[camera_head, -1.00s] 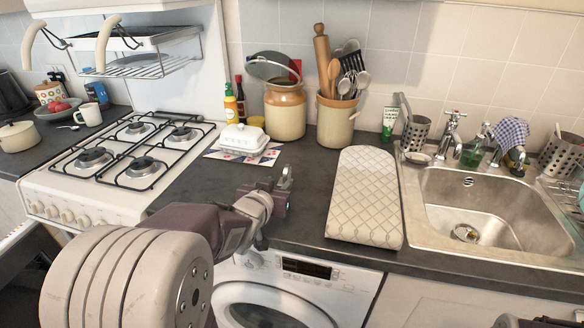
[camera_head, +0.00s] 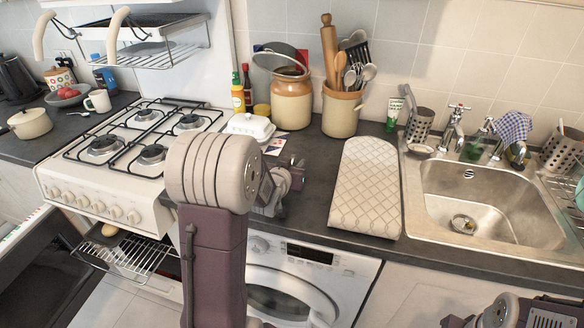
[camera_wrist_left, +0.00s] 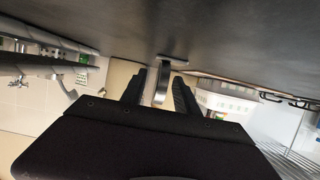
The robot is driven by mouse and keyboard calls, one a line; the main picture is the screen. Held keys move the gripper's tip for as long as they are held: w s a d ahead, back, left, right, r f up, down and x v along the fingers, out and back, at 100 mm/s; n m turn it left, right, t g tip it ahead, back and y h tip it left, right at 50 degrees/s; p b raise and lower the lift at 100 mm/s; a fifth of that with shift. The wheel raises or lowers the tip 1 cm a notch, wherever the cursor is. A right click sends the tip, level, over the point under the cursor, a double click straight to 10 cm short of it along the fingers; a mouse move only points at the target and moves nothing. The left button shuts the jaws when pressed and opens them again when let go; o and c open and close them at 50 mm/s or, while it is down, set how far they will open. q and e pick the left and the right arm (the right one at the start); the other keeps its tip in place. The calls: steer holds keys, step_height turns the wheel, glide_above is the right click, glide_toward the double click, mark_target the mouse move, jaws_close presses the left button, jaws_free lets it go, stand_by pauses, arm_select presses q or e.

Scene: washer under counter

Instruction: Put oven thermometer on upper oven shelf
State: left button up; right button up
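The left gripper (camera_head: 284,182) is low over the worktop in front of the butter dish. In the left wrist view its two dark fingers (camera_wrist_left: 160,92) stand apart. A small silvery metal piece (camera_wrist_left: 161,84), apparently the oven thermometer, stands on the dark worktop between them, with gaps visible beside it. Its dial face does not show.
The open oven door (camera_head: 35,262) is at far left below the white hob (camera_head: 100,192). A butter dish (camera_head: 249,127), jars and a utensil pot (camera_head: 341,112) stand behind my left gripper. A patterned board (camera_head: 366,190) and sink (camera_head: 480,200) are to the right.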

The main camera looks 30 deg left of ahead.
mark_target(293, 157)
arm_select(q)
steer(key=shift+w+f, duration=0.1)
steer(key=shift+w, duration=0.2)
steer(key=shift+s, duration=0.15)
jaws_close()
step_height(293, 157, up, 9)
steer(key=p, duration=0.2)
steer(key=shift+r+p, duration=0.2)
steer(key=shift+p, duration=0.1)
steer(key=shift+r, duration=0.4)
steer(key=shift+r, duration=0.1)
